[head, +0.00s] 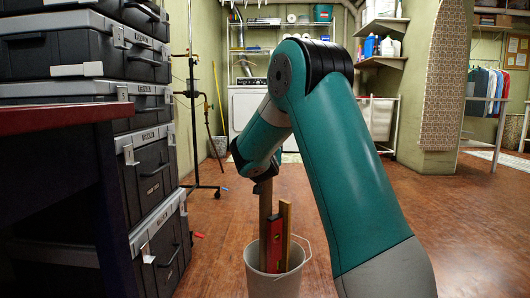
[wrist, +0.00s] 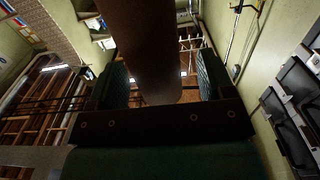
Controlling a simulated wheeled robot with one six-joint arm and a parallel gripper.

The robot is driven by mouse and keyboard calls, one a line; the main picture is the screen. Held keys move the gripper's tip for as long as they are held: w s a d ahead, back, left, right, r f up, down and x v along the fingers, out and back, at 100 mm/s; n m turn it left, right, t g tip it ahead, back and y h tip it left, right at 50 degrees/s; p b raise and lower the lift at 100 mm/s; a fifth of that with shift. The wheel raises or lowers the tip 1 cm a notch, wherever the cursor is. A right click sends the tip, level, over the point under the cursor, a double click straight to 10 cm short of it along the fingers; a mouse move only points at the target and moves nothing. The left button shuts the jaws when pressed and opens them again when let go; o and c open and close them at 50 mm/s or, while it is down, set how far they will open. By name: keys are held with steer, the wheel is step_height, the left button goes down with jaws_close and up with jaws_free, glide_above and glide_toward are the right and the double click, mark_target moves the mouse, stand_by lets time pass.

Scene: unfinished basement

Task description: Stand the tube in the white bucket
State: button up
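The white bucket (head: 272,287) stands on the floor in the lower middle of the head view. The brown tube (head: 265,205) is upright, its lower part inside the bucket and hidden by the wall. In the wrist view the tube (wrist: 145,45) fills the upper middle, and its near end shows between the fingers. My gripper (wrist: 162,85) is open, its fingers spread on either side of the tube with narrow gaps visible. In the head view my gripper (head: 262,182) is at the tube's top, small and dark.
The bucket also holds a red level (head: 274,245) and a wooden piece (head: 286,230), close to the tube on its right. Stacked black toolboxes (head: 155,170) and a red-topped bench (head: 60,118) stand at the left. A thin stand (head: 193,120) is behind. Floor at right is clear.

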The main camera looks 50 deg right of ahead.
steer(key=v, duration=1.7)
steer(key=shift+a, duration=0.2)
steer(key=shift+s+r+p, duration=0.1)
steer(key=shift+s+p, duration=0.05)
steer(key=shift+p, duration=0.2)
steer(key=s+a+r+n+g+y+p, duration=0.1)
steer(key=s+a+n+g+y+p, duration=0.2)
steer(key=a+y+p, duration=0.45)
steer(key=s+a+r+n+g+y+p, duration=0.25)
steer(key=a+y+p, duration=0.25)
steer(key=a+p, duration=0.45)
steer(key=s+a+r+n+g+y+p, duration=0.3)
steer(key=s+a+r+n, duration=0.2)
steer(key=s+a, duration=0.2)
steer(key=s+a+r+n+g+y+p, duration=0.2)
steer(key=s+a+r+n+g+p, duration=0.1)
steer(key=s+a+r+n, duration=0.35)
step_height(320, 180, up, 35)
steer(key=a+p, duration=0.2)
steer(key=p, duration=3.4)
steer(key=shift+s+r+p, duration=0.2)
steer(key=shift+s+p, duration=0.15)
steer(key=shift+s, duration=0.15)
